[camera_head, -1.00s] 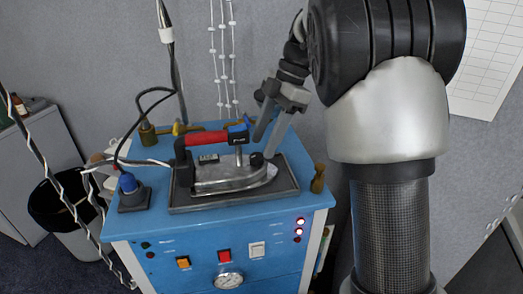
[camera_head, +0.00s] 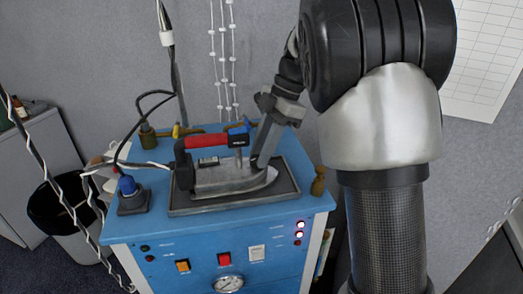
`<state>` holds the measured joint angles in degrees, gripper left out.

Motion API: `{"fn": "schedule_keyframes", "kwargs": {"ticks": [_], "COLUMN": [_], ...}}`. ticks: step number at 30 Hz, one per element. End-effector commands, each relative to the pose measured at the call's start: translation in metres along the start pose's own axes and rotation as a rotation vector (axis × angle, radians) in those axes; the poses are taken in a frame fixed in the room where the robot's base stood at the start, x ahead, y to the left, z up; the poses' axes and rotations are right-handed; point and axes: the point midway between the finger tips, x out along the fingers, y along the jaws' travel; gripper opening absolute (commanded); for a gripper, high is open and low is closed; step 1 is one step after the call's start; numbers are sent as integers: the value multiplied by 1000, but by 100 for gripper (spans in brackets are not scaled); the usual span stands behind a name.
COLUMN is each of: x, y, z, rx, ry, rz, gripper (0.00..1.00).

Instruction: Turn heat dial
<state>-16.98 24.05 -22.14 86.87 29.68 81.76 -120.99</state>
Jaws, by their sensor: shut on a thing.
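A steam iron with a red handle (camera_head: 207,140) and a grey metal body (camera_head: 222,178) rests on a dark tray (camera_head: 205,208) on the blue cabinet's top. My gripper (camera_head: 258,160) reaches down from the upper right to the front part of the iron, right of its silver post. Its fingers are together, shut on the small heat dial there. The dial itself is hidden by the fingers, so its setting cannot be seen. A blue part (camera_head: 240,129) sits at the front end of the handle.
A blue knob on a dark base (camera_head: 130,190) stands left of the tray, and a brass fitting (camera_head: 318,181) right of it. Cables hang at the left. The blue cabinet front (camera_head: 200,251) has switches, lamps and a gauge (camera_head: 229,284).

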Motion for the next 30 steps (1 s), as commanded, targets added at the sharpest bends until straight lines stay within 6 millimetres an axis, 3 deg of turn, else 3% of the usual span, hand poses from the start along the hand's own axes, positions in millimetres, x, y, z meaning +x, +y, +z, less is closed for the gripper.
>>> {"fn": "schedule_keyframes", "kwargs": {"ticks": [11,30], "x": [2,3], "y": [-3,-10], "z": [2,-2], "rx": [157,708], "ry": [0,0], "rz": [68,294], "gripper": [4,4]}}
